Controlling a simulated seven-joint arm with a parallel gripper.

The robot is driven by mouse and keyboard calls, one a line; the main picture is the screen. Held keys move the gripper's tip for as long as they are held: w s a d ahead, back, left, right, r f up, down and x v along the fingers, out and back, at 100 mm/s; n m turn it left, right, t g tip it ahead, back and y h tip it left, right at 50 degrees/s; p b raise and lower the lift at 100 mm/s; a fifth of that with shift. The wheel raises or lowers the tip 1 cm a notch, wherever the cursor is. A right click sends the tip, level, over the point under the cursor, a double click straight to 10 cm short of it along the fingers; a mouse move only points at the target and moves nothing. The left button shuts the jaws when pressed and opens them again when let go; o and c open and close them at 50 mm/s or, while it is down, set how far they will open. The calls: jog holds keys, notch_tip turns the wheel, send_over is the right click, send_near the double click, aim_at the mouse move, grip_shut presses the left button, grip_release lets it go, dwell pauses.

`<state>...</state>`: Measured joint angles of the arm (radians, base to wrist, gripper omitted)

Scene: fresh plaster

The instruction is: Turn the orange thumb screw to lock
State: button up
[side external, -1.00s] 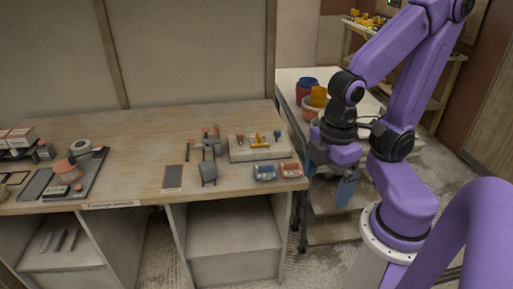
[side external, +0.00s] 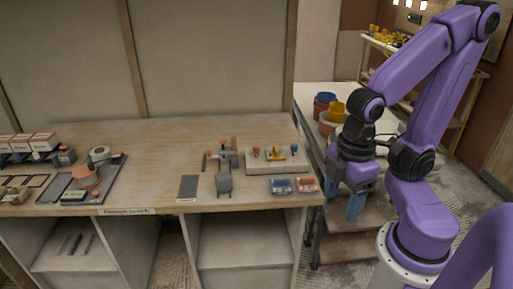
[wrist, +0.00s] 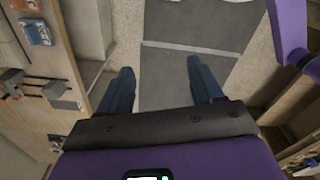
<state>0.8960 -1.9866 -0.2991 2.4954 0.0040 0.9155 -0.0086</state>
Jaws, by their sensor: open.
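On the wooden bench in the side external view, a grey clamp-like fixture (side external: 223,183) has small orange-red parts (side external: 233,143) at its back. A pale board (side external: 262,165) beside it carries a yellow-orange lever-like part (side external: 294,152), a red knob (side external: 256,149) and a blue one. Which orange part is the thumb screw I cannot tell at this size. My gripper (side external: 345,200) hangs off the bench's right end, fingers down, apart from all these parts. In the wrist view my gripper (wrist: 160,66) is open and empty above the floor. The grey fixture (wrist: 14,82) shows there at left.
Blue (side external: 281,186) and red (side external: 307,185) small blocks sit at the bench's front right corner. A dark flat plate (side external: 188,187) lies left of the fixture. A side table holds coloured pots (side external: 330,118). The bench middle is mostly clear.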

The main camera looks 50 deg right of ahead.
jog(key=shift+m+g, duration=0.3)
jog(key=w+a, duration=0.1)
jog(key=w, duration=0.1)
jog(key=w+a+r, duration=0.1)
jog(key=w, duration=0.5)
jog(key=shift+w+a+r, duration=0.25)
jog(key=shift+a+r, duration=0.15)
jog(key=shift+c, duration=0.3)
jog(key=w, duration=0.6)
jog(key=t+y, duration=0.3)
send_over(257, 146)
jog(key=s+d, duration=0.4)
jog(key=d, duration=0.2)
notch_tip(257, 146, down, 4)
jog(key=shift+m, duration=0.4)
jog(key=x, duration=1.1)
jog(key=a+x, duration=0.1)
jog(key=x, duration=0.5)
jog(key=shift+r, duration=0.2)
jog(key=shift+d, duration=0.1)
grip_shut()
